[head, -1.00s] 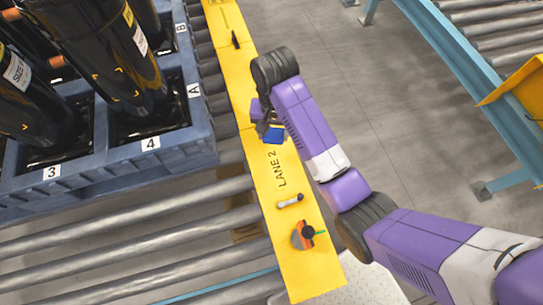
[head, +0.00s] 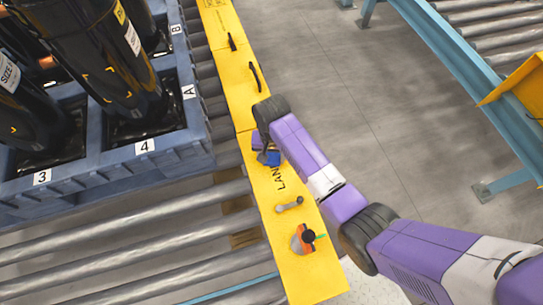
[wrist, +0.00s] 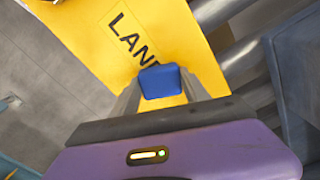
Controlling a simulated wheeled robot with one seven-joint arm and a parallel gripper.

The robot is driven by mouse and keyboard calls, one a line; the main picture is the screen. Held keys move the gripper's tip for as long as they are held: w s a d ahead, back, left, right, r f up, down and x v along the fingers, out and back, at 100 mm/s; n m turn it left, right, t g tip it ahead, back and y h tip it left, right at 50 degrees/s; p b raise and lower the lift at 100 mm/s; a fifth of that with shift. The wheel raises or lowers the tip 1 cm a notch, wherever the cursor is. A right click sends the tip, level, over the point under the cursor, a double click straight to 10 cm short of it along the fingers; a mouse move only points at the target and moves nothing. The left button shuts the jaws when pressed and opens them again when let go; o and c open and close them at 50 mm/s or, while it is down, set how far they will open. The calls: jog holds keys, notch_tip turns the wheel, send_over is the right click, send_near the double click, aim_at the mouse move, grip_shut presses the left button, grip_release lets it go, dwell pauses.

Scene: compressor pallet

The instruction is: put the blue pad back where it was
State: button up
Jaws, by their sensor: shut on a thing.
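The blue pad (head: 273,158) is a small block, held between the fingers of my gripper (head: 266,155) over the yellow board (head: 290,262) marked LANE 2. In the wrist view the blue pad (wrist: 160,81) sits between the two grey fingers of my gripper (wrist: 160,90), which are shut on its sides. It covers the end of the lettering on the yellow board (wrist: 95,55). I cannot tell how far the pad is above the board. My wrist hides part of the board behind it.
On the board, a grey-and-white handled piece (head: 290,204) and an orange-and-black tool (head: 303,238) lie nearer; black strips (head: 254,76) and (head: 232,41) lie farther. A blue crate (head: 120,170) with black cylinders stands left.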

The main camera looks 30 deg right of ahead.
aim_at(271, 158)
jog(key=o, duration=1.2)
notch_tip(271, 158, up, 12)
jog(key=shift+r+p, duration=0.1)
jog(key=shift+p, duration=0.95)
jog(key=shift+w, duration=0.1)
